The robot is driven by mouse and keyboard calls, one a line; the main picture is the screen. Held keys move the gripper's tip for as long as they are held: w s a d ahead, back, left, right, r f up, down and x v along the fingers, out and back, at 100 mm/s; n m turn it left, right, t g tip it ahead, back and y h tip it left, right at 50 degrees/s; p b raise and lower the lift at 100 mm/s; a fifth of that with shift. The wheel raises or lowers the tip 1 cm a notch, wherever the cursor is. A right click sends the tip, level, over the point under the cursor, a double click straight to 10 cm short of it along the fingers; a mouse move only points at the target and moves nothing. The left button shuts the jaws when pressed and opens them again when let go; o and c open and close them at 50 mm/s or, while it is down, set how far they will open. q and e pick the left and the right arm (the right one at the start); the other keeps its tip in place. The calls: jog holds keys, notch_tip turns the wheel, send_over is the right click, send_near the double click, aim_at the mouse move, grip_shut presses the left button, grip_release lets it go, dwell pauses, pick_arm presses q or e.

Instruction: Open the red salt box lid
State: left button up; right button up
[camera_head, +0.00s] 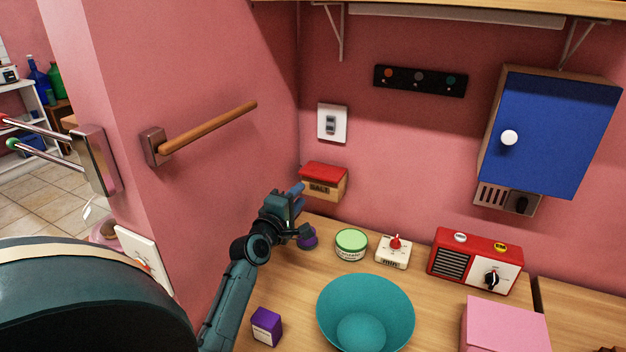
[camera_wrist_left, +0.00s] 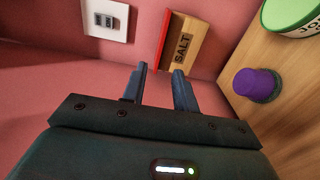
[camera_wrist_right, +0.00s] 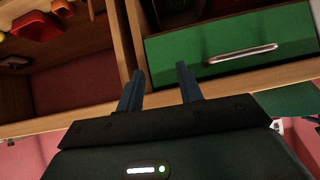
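The salt box (camera_head: 322,187) is a wooden box marked SALT with a red lid (camera_head: 324,171), on the pink wall near the corner. The lid lies shut. My left gripper (camera_head: 299,207) is just in front of and below the box in the head view. In the left wrist view the salt box (camera_wrist_left: 186,46) and the red lid edge (camera_wrist_left: 163,38) lie ahead of the left gripper (camera_wrist_left: 158,84), whose fingers are apart with nothing between them. My right gripper (camera_wrist_right: 157,84) is open and empty, facing a green drawer; it is not in the head view.
On the counter stand a purple object (camera_head: 308,242), a green-lidded tin (camera_head: 351,243), a white timer (camera_head: 394,252), a red radio (camera_head: 475,262), a teal bowl (camera_head: 365,310) and a purple box (camera_head: 266,327). A wooden rail (camera_head: 210,128) juts from the left wall.

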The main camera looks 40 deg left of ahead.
aim_at(315, 178)
pick_arm(q)
jog(key=x, duration=0.8)
jog(key=shift+w, duration=0.2)
jog(key=shift+c, duration=0.6)
grip_shut()
jog(key=shift+f, duration=0.1)
